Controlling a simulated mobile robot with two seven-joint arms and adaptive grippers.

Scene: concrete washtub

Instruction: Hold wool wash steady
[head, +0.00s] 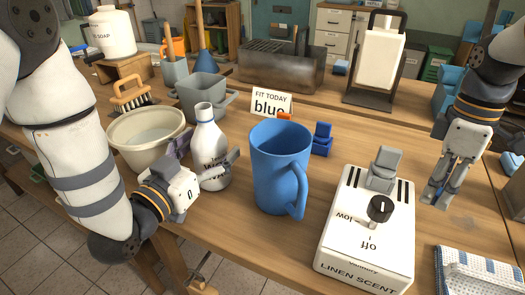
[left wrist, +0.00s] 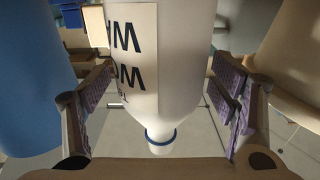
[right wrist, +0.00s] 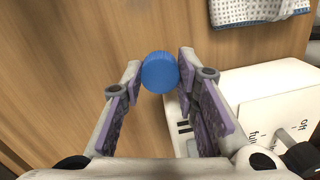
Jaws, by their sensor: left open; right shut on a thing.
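The wool wash is a white bottle (head: 208,140) with dark lettering, upright on the wooden table. It also fills the middle of the left wrist view (left wrist: 175,60), where a blue ring circles its neck. No cap shows on its top. My left gripper (head: 206,160) is open, with its fingers on either side of the bottle; gaps show between pads and bottle in the left wrist view. My right gripper (head: 442,190) is shut on a small round blue cap (right wrist: 160,72), held at the fingertips above the table on the right. The cap is hard to make out in the head view.
A blue jug (head: 280,165) stands right of the bottle, a cream basin (head: 145,155) to its left, and a grey tub (head: 200,98) behind. A white LINEN SCENT box (head: 350,255) with a knob stands at front right.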

